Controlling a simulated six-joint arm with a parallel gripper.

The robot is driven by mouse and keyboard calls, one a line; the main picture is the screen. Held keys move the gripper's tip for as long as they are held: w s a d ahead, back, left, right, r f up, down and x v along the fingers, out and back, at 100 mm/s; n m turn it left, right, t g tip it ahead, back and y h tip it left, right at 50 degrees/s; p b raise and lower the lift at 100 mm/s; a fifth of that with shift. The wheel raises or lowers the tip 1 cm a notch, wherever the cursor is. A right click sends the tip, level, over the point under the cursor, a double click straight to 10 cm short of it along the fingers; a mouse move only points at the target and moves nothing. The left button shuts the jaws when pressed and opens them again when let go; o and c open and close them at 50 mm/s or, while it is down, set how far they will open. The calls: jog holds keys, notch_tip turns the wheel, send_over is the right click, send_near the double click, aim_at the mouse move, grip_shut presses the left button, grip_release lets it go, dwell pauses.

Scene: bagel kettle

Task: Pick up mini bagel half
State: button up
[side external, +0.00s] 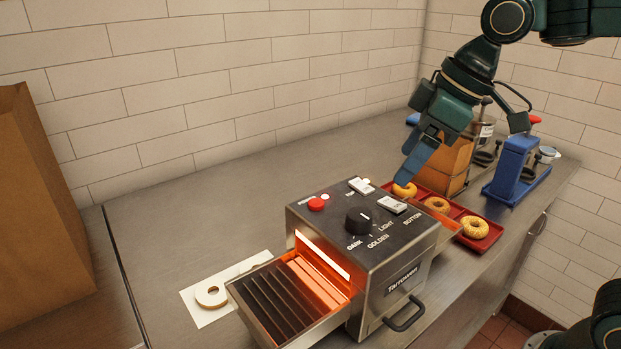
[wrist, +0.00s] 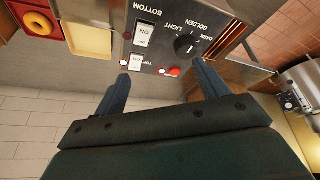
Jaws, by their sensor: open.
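My gripper (side external: 408,177) is open and empty, above the back of the toaster (side external: 368,235) near the red tray (side external: 494,231). In the wrist view its two blue fingers (wrist: 161,74) are spread, with the toaster's switches and dial beyond them. Three ring-shaped bagel pieces lie on the tray: a far one (side external: 404,190), a middle one (side external: 437,205) partly hidden by the toaster, and a seeded near one (side external: 475,227). A pale, flat bagel ring (side external: 210,296) lies on white paper (side external: 196,316) left of the toaster.
The toaster's slotted front ramp (side external: 283,302) glows orange inside. A brown block (side external: 447,165) and a blue stand (side external: 512,168) are behind the tray. A large brown paper bag (side external: 38,200) stands at left.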

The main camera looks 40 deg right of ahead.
jog(key=w+a+f+n, duration=0.1)
jog(key=w+a+n, duration=0.1)
jog(key=w+a, duration=0.1)
jog(key=w+a+f+n+g+y, duration=0.1)
jog(key=w+a, duration=0.2)
jog(key=w, duration=0.1)
jog(key=w+a+f+n, duration=0.1)
jog(key=w+a+n, duration=0.1)
jog(key=w+a, duration=0.1)
jog(key=shift+w+a+n+g, duration=0.3)
jog(key=shift+w+g, duration=0.1)
jog(key=shift+w, duration=0.35)
jog(key=w+a+f+n+g+y, duration=0.1)
jog(key=w+a+f+n+g, duration=0.1)
jog(key=w+a+f+n, duration=0.4)
jog(key=w+a+f, duration=0.1)
jog(key=a+f, duration=0.3)
jog(key=a, duration=0.1)
jog(key=shift+w+f, duration=0.2)
jog(key=shift+w, duration=0.05)
jog(key=shift+f, duration=0.1)
send_over(216, 282)
jog(key=s+d, duration=0.2)
jog(key=shift+w+a+f, duration=0.1)
jog(key=shift+f, duration=1.75)
jog(key=shift+w+a+f, duration=0.1)
jog(key=shift+f, duration=1.75)
jog(key=shift+x, duration=2.75)
jog(key=shift+s, duration=0.15)
